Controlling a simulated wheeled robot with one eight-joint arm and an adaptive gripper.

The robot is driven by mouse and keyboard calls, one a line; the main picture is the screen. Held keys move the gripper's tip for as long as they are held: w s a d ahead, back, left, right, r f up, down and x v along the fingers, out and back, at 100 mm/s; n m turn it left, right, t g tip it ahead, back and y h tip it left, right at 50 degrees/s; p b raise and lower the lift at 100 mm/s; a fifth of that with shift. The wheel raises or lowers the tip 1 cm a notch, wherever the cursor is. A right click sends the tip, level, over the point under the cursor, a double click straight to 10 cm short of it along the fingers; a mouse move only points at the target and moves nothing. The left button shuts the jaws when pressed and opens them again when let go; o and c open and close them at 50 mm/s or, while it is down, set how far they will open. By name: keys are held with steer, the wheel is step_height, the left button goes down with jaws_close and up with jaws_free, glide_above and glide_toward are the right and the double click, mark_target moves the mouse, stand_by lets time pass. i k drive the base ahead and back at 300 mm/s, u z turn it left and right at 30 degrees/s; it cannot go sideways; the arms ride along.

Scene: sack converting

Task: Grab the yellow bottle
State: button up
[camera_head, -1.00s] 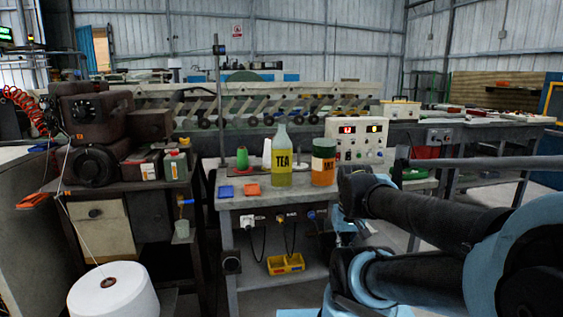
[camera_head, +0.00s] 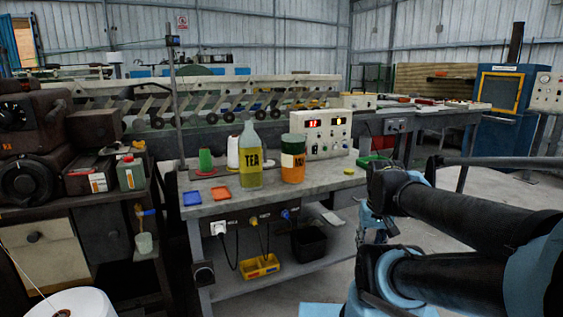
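A clear bottle with yellow liquid and a yellow label reading "TEA" (camera_head: 249,158) stands upright on the grey workbench (camera_head: 225,206), left of the bench's middle. My arm reaches in from the right edge, in front of the bench's right side. My gripper's fingers cannot be made out, so its opening is not shown. The arm's visible end is to the right of the bottle and apart from it.
A green spool (camera_head: 206,161), a white cone (camera_head: 233,152), a blue tray (camera_head: 192,198) and an orange tray (camera_head: 221,193) are left of the bottle. A control box (camera_head: 325,133) stands behind the jar. A yellow bin (camera_head: 259,266) is on the lower shelf. Floor shows at right.

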mark_target(250, 145)
steer(key=z, duration=1.5)
steer(key=k, duration=2.7)
steer(key=u, duration=1.3)
steer(key=i, duration=1)
steer(key=z, duration=0.05)
